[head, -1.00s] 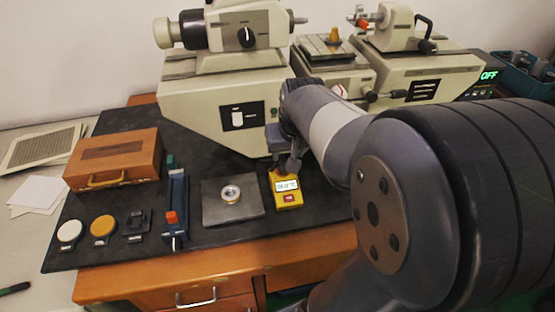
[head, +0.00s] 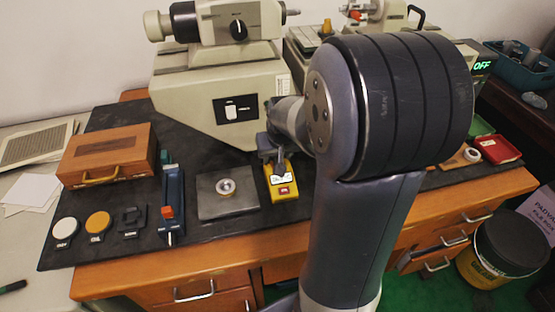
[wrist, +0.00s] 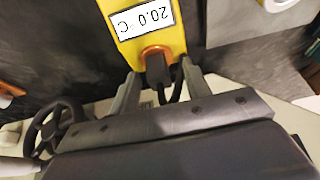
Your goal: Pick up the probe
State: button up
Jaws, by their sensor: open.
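The yellow meter (head: 284,190) lies on the dark mat, right of a grey plate. Its display reads 20.0 C in the wrist view (wrist: 143,17). A dark probe (wrist: 157,70) stands at the meter's orange collar (wrist: 155,52). My gripper (wrist: 160,82) is open, with one finger on each side of the probe. I cannot tell whether either finger touches it. In the head view my gripper (head: 272,157) is at the meter's far end, and the probe is not clear there.
The grey plate (head: 214,207) with a metal ring (head: 226,187) is left of the meter. A blue fixture (head: 173,200) and a wooden box (head: 105,155) stand farther left. A large beige machine (head: 180,95) rises close behind my gripper. A red tray (head: 498,150) is at the right.

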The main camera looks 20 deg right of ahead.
jog(key=shift+c, duration=0.3)
grip_shut()
